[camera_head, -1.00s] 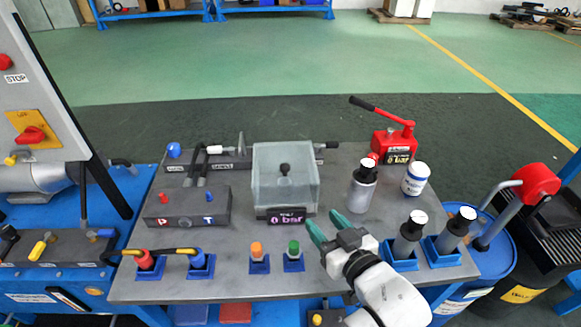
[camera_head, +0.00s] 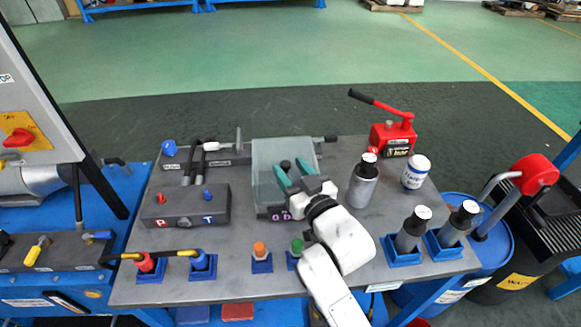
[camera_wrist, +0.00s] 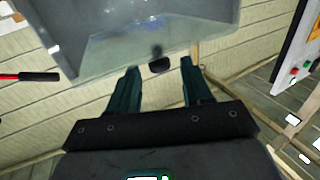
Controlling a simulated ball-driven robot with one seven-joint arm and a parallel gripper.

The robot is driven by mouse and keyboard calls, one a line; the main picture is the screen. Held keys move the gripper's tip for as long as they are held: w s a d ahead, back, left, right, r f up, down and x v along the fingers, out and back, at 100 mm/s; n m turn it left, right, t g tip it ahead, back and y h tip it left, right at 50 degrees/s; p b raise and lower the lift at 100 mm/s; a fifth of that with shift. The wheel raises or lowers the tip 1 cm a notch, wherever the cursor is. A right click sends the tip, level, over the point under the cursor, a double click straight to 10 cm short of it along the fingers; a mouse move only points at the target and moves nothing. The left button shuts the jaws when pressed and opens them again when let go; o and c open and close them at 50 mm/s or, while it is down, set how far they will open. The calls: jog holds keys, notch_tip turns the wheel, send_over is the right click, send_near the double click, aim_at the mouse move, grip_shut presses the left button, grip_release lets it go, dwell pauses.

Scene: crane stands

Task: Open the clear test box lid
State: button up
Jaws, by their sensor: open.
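The clear test box (camera_head: 262,160) stands at the middle of the grey table, with its small display partly hidden by my gripper. A dark knob (camera_head: 285,165) shows at the box. The lid looks closed, but its edge is hard to make out. My gripper (camera_head: 288,163) is open with green fingers, over the front of the box, one finger on each side of the knob in this view. In the wrist view the box (camera_wrist: 150,25) fills the top, and the knob (camera_wrist: 158,63) shows between the fingertips (camera_wrist: 160,66). Contact with the knob cannot be told.
A grey block (camera_head: 187,207) with hoses is left of the box. Orange (camera_head: 259,250) and green (camera_head: 297,247) capped pieces sit in front, the green one near my arm.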

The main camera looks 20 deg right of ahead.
jog(key=shift+w, duration=0.35)
jog(key=shift+c, duration=0.2)
grip_shut()
